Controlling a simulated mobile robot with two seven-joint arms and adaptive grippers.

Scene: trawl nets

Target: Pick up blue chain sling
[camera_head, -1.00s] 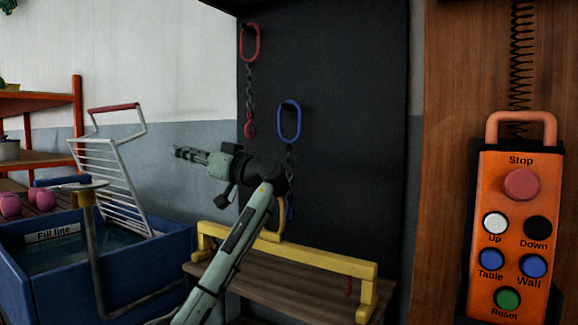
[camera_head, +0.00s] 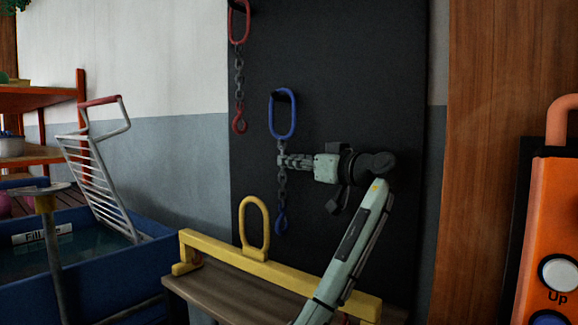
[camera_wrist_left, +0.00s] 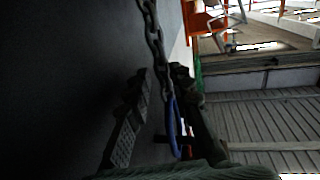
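The blue chain sling hangs on a dark panel, with its long blue ring (camera_head: 283,114) at the top, a grey chain and a blue hook (camera_head: 281,222) at the bottom. My left gripper (camera_head: 283,160) points left at the chain, just below the ring; in this view its fingers overlap the chain. In the left wrist view the left gripper's (camera_wrist_left: 158,92) two dark fingers stand apart, with the chain (camera_wrist_left: 156,45) running down between them to a blue end part (camera_wrist_left: 172,128). I cannot tell whether a finger touches it. My right gripper is not in view.
A red chain sling (camera_head: 239,70) hangs up left on the same panel (camera_head: 340,60). A yellow beam with a loop (camera_head: 255,228) lies on a wooden bench (camera_head: 215,288) below. A blue tank (camera_head: 95,275) stands left; an orange control box (camera_head: 555,220) is at right.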

